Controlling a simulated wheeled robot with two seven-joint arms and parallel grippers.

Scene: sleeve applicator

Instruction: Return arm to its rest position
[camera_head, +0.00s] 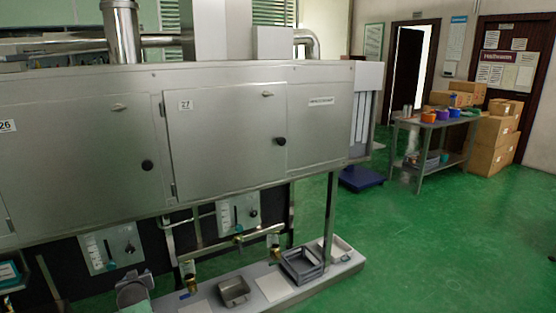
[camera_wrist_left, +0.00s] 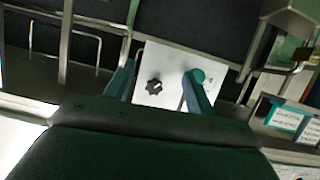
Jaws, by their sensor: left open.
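My left gripper (camera_wrist_left: 160,72) shows in the left wrist view with its two teal fingers spread apart and nothing between them. Behind the fingers is a pale control panel (camera_wrist_left: 152,101) with a black knob (camera_wrist_left: 154,87). I cannot tell how far the fingertips are from the panel. In the head view, the steel machine (camera_head: 225,135) fills the left and middle, with closed doors marked 26 and 27. My right gripper shows in neither view.
Under the machine are control panels (camera_head: 113,248), brass fittings (camera_head: 190,280) and a low ledge with a grey crate (camera_head: 302,265) and small trays. A steel table (camera_head: 433,125) and cardboard boxes (camera_head: 495,140) stand far right. Green floor (camera_head: 440,240) is clear at right.

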